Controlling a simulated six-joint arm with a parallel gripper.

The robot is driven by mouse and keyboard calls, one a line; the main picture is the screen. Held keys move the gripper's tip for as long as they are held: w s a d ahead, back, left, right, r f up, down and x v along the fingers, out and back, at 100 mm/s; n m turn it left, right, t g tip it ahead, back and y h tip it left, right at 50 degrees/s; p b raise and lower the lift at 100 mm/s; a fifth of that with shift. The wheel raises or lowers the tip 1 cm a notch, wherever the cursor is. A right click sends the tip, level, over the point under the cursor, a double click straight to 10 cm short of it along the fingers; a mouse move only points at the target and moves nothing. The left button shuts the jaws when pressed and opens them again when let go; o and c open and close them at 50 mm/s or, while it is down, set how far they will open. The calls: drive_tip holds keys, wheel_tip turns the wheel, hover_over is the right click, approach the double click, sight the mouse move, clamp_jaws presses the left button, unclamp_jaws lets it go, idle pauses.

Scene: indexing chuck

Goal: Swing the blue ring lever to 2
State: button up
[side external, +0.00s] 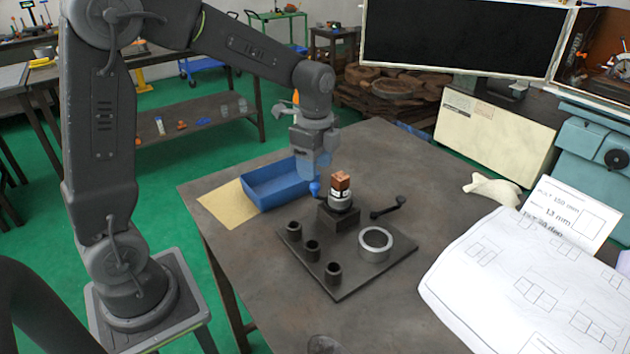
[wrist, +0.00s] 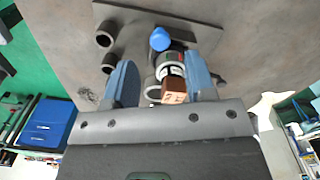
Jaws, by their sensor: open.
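The blue ball knob of the ring lever (side external: 315,188) stands at the left side of the chuck (side external: 341,202) in the side view. In the wrist view the knob (wrist: 160,39) lies beyond the fingertips, near the middle. A copper-brown block (side external: 341,181) sits upright in the chuck top; its marked end (wrist: 174,96) shows between my fingers in the wrist view. The ring has small white and coloured labels, too small to read. My gripper (side external: 318,165) is open and empty, above and behind the knob. Its blue fingers (wrist: 161,80) stand wide apart, apparently not touching the lever.
The chuck stands on a dark plate with several black cups (side external: 312,249) at left, a grey ring (side external: 375,242) in front and a black-knobbed crank (side external: 388,208) at right. A blue tray (side external: 277,186) lies behind left. Paper sheets (side external: 530,290) cover the table's right side.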

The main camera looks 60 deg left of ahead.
sight(315, 185)
drive_tip(key=shift+f, duration=2.35)
drive_tip(key=c, duration=0.9)
